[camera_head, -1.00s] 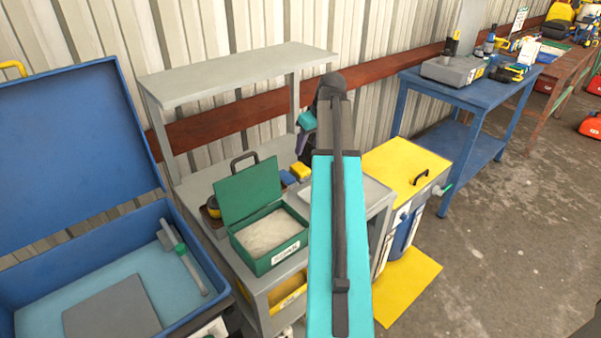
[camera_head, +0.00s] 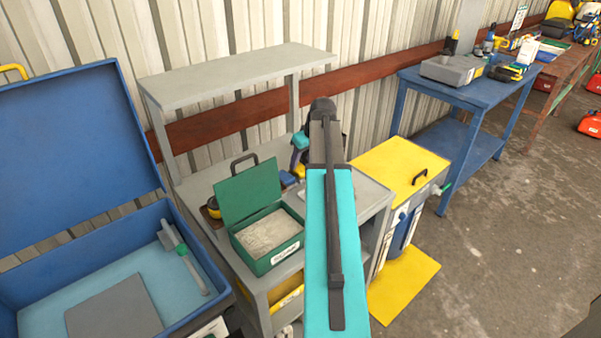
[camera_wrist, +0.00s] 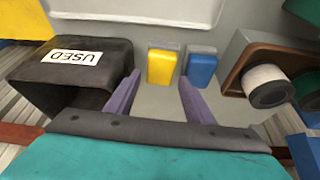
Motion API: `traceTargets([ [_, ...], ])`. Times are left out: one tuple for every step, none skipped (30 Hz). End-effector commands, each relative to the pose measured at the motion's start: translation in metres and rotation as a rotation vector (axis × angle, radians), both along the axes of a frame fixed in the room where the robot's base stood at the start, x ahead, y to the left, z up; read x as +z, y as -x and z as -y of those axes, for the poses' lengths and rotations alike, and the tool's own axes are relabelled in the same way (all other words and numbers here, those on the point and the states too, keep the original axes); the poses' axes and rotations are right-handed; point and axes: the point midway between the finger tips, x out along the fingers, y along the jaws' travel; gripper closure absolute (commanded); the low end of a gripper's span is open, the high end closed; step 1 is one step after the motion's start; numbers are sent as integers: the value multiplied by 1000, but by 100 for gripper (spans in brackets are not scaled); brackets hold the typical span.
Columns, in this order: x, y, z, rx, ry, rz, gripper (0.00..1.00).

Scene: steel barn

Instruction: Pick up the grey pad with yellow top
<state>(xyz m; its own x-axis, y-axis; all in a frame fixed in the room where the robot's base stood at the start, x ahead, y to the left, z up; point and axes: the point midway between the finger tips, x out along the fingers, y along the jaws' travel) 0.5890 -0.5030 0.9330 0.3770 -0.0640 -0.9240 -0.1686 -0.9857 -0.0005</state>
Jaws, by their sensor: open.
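The grey pad with a yellow top (camera_wrist: 160,67) stands on the grey bench surface in the wrist view, just beyond and between my fingertips. A similar grey pad with a blue top (camera_wrist: 202,69) stands right beside it. My gripper (camera_wrist: 158,80) is open, its two purple fingers apart and nothing held between them. The right finger points toward the gap near the blue-topped pad. In the head view my arm reaches over the bench, and the gripper and yellow-topped pad are mostly hidden; the blue-topped pad (camera_head: 287,179) shows just left of the arm.
A dark bin labelled USED (camera_wrist: 70,75) is close left of the fingers. A brown holder with a round white-faced item (camera_wrist: 268,86) is at right. In the head view, an open green box (camera_head: 266,240) stands in front on the bench, and a grey shelf (camera_head: 235,75) overhangs behind.

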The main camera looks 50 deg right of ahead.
Motion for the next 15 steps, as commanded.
traceTargets([
  [-2,-1,0,0,0,0,52],
  [-2,-1,0,0,0,0,52],
  [-3,-1,0,0,0,0,52],
  [-3,-1,0,0,1,0,52],
  [-3,-1,1,0,1,0,52],
  [-3,-1,1,0,1,0,52],
  [-3,-1,1,0,1,0,52],
  [-3,-1,1,0,1,0,52],
  [-3,-1,1,0,1,0,52],
  [-3,-1,1,-1,1,0,52],
  [-3,-1,1,-1,1,0,52],
  [-3,-1,1,-1,1,0,52],
  [-3,-1,1,-1,1,0,52],
  [-4,-1,1,-1,1,0,52],
  [-5,-2,1,-1,1,0,52],
])
